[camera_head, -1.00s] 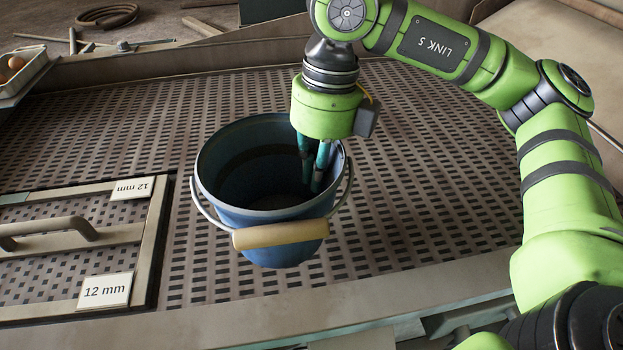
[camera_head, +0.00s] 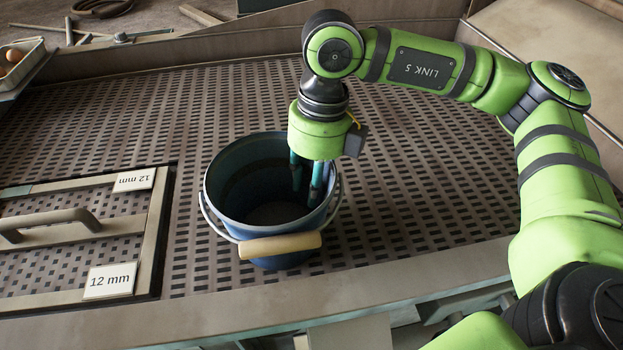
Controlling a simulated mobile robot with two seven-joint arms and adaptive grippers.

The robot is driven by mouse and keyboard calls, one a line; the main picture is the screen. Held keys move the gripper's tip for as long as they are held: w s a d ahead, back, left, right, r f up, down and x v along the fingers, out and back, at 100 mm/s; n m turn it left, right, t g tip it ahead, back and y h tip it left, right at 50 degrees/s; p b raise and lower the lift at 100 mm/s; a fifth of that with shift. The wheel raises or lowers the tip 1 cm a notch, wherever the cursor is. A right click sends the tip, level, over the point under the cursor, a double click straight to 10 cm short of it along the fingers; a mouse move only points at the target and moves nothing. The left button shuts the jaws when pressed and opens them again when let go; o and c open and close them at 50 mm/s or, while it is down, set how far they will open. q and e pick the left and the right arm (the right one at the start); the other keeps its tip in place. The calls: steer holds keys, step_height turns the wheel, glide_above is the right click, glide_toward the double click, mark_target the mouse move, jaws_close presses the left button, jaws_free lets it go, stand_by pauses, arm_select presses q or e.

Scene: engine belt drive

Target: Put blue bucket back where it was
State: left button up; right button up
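The blue bucket (camera_head: 222,190) stands upright, apparently on the perforated screen (camera_head: 420,190), right of the framed panel. Its wire bail hangs toward me, with the wooden grip (camera_head: 280,246) across the front. My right gripper (camera_head: 306,190) points down at the right part of the bucket. Both fingers show inside the bucket's mouth, with a visible gap between them and nothing seen in the gap. Whether a finger touches the wall is hard to tell. My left gripper is not in view.
A framed panel with a bar handle (camera_head: 48,220) and a "12 mm" label (camera_head: 110,281) lies left of the bucket. A metal edge (camera_head: 400,293) runs along the front. A tray (camera_head: 22,66) of round items is at the far left. Screen beyond the bucket is clear.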

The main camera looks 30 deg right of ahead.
steer(key=shift+r+p, duration=0.25)
steer(key=shift+p, duration=0.05)
steer(key=shift+r+b, duration=0.25)
steer(key=shift+b, duration=0.05)
step_height(320, 180, up, 11)
steer(key=d+b, duration=0.1)
steer(key=b, duration=0.1)
steer(key=shift+w+d+r+b, duration=0.15)
steer(key=shift+d+b, duration=0.1)
steer(key=shift+b, duration=0.05)
